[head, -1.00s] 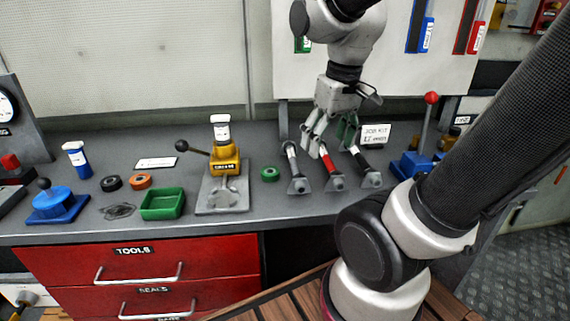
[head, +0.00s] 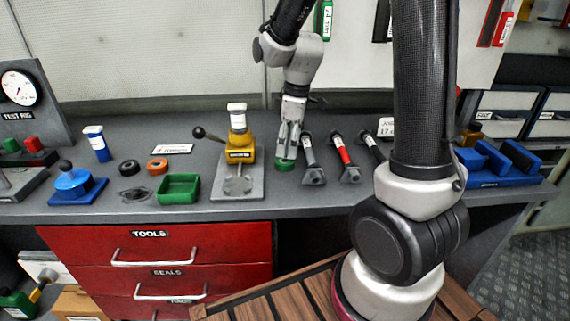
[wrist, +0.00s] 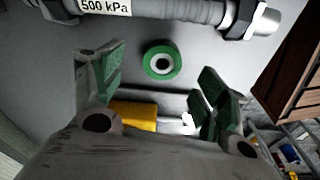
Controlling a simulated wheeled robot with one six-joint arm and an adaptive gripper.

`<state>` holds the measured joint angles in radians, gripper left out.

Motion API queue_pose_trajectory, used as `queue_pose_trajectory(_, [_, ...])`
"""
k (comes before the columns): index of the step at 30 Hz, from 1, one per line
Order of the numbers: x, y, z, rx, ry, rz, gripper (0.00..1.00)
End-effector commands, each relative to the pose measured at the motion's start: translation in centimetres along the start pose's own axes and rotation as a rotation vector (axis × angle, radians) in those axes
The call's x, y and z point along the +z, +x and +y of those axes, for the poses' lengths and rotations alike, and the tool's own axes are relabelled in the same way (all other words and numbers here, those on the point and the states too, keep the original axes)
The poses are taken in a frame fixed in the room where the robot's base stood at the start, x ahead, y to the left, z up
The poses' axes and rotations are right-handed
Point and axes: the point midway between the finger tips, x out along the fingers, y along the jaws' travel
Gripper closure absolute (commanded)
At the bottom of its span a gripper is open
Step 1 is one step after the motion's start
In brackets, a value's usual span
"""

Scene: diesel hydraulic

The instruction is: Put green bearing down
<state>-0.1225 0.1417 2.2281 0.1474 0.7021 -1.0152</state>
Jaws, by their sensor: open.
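The green bearing (head: 285,167) is a short ring with a dark hole. It rests on the grey bench between the yellow hand pump and the row of hoses. My gripper (head: 288,153) points down right above it, partly covering it in the head view. In the wrist view the bearing (wrist: 152,68) lies between the two green-padded fingers of my gripper (wrist: 161,64), toward the fingertips. The fingers are spread wide with a gap on each side of it. Nothing is held.
A hose labelled 500 kPa (wrist: 185,8) lies close beside the bearing. The yellow pump (head: 240,152) on its grey plate (head: 225,187) stands to its left. Farther left are a green tray (head: 179,188), an orange ring (head: 158,165) and a black ring (head: 129,167).

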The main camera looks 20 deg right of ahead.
Motion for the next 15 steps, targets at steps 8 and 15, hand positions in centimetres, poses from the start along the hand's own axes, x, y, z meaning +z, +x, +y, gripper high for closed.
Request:
queue_pose_trajectory(8, [-0.3,4.2,-0.4,-0.002,0.002,-0.002,0.26])
queue_pose_trajectory(15, [-0.3,4.9,-0.4,0.001,0.002,0.001,0.26])
